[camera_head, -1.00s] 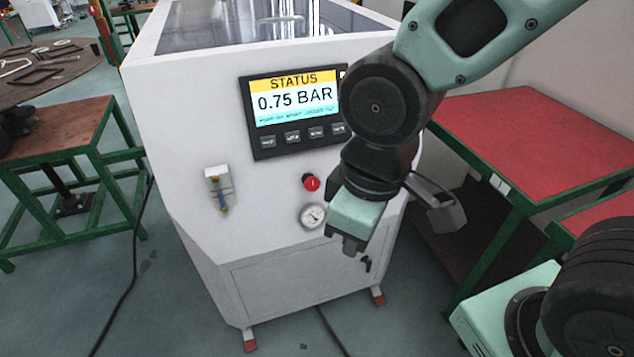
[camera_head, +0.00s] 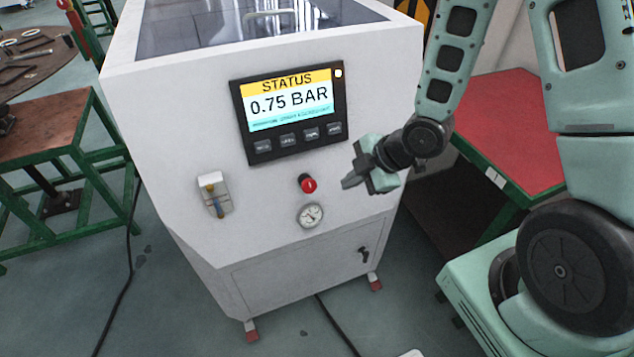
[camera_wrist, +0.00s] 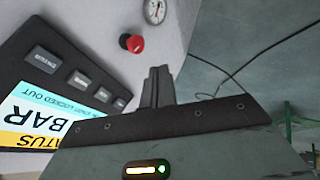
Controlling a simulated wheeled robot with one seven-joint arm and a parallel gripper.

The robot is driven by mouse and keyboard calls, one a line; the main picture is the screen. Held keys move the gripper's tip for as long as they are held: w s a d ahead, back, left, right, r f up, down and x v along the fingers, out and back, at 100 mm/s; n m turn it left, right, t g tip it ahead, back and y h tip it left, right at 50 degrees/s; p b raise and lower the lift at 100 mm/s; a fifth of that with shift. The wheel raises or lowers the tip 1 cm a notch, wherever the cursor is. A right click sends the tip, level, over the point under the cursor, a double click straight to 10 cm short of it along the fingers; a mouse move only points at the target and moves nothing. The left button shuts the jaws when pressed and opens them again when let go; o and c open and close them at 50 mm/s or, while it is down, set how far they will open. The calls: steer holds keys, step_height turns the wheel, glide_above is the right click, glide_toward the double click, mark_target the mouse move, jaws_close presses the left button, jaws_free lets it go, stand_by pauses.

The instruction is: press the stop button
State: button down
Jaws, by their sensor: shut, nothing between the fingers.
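A white gas generator cabinet (camera_head: 190,120) carries a dark control panel (camera_head: 240,105) with a lit screen (camera_head: 290,100) reading "STATUS 0.75 BAR". A row of several small grey buttons (camera_head: 288,141) sits below the screen; their labels are too small to read surely. A red round button (camera_head: 307,184) sits below the panel and also shows in the wrist view (camera_wrist: 132,43). My gripper (camera_head: 347,183) is shut and empty, to the right of the red button and below the panel's right end. In the wrist view its fingers (camera_wrist: 157,84) stand together, apart from any button.
A pressure gauge (camera_head: 310,216) is below the red button, and a small valve fitting (camera_head: 215,195) is to its left. A black latch (camera_head: 363,254) is on the lower door. A red-topped table (camera_head: 510,125) stands right, a brown-topped table (camera_head: 45,128) left.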

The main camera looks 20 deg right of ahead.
mark_target(307, 183)
steer(key=shift+f, duration=0.1)
steer(key=w+a+f+b, duration=0.4)
steer(key=w+f+b, duration=0.1)
steer(key=w+f, duration=0.3)
steer(key=shift+a+f, duration=0.15)
steer(key=shift+f, duration=0.15)
stand_by(0.6)
